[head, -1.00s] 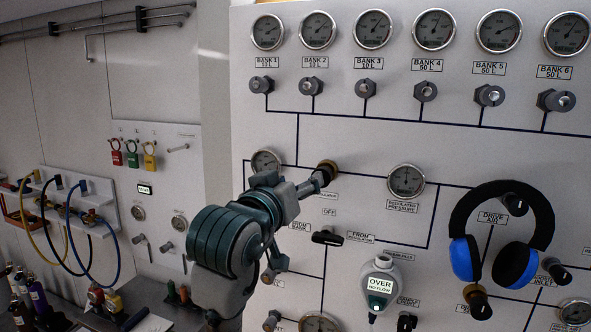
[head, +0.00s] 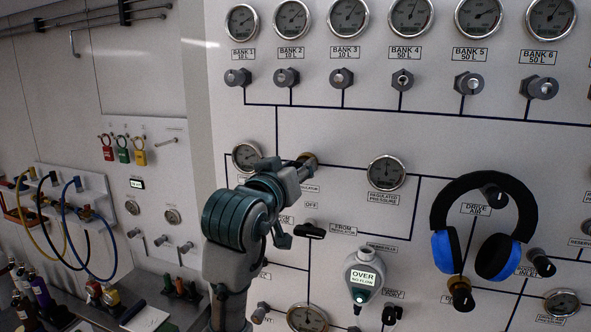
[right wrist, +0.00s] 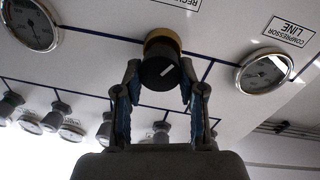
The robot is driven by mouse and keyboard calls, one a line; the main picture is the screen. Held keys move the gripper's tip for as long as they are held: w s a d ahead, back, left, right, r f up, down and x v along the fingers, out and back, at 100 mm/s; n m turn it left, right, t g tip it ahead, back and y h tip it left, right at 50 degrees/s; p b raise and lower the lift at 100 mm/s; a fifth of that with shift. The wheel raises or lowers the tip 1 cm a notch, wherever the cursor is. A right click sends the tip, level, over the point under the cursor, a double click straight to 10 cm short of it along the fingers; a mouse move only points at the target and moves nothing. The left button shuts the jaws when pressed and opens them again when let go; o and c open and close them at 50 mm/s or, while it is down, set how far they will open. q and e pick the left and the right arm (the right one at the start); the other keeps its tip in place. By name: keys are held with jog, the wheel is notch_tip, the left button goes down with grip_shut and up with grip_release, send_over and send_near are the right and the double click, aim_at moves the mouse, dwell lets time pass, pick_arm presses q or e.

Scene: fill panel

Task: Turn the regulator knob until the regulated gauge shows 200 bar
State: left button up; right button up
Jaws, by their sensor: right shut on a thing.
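The regulator knob (head: 308,160) is a dark cap with a white mark on a brass collar on the panel. It shows in the right wrist view (right wrist: 158,70), its mark slanted. My right gripper (head: 298,168) is shut on the knob, one finger on each side in the right wrist view (right wrist: 160,82). Its fingers and wrist hide part of the knob and its label in the head view. The regulated pressure gauge (head: 387,172) is round with a chrome rim, right of the knob; its reading is too small to tell. My left gripper is not in view.
The compressor line gauge (head: 247,156) is left of the knob. A black lever (head: 310,230) juts out below my gripper. An analyser reading OVER, NO FLOW (head: 363,278) and blue and black headphones (head: 485,230) hang to the right.

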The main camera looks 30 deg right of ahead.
jog(key=shift+w+d+f, duration=0.2)
jog(key=shift+f, duration=0.05)
jog(key=shift+m+g, duration=0.3)
jog(key=shift+m, duration=0.1)
